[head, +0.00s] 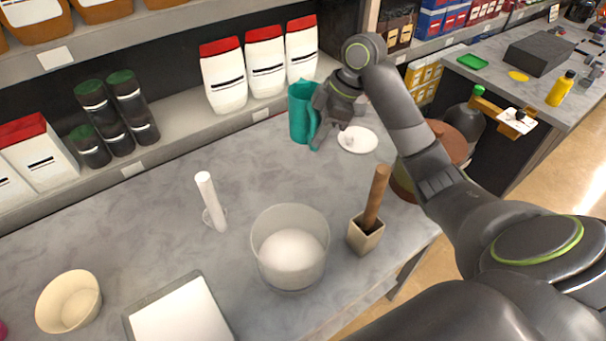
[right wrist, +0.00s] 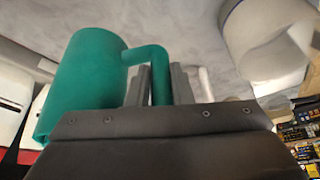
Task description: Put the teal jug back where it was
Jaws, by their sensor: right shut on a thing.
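The teal jug (head: 300,112) stands upright at the back of the grey table, in front of the white bags with red tops. My right gripper (head: 317,112) is at the jug's right side, shut on its handle. In the right wrist view the jug (right wrist: 84,82) is at the left, and its handle (right wrist: 159,72) runs between the two fingers of the gripper (right wrist: 160,85). Whether the jug's base touches the table is hard to tell. My left gripper is in neither view.
A white saucer (head: 358,140) lies just right of the jug. A clear tub (head: 290,250), a white roll on a stand (head: 210,200), a square pot with a brown stick (head: 366,236), a cream bowl (head: 68,302) and a tray (head: 135,322) stand nearer. The left-middle tabletop is free.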

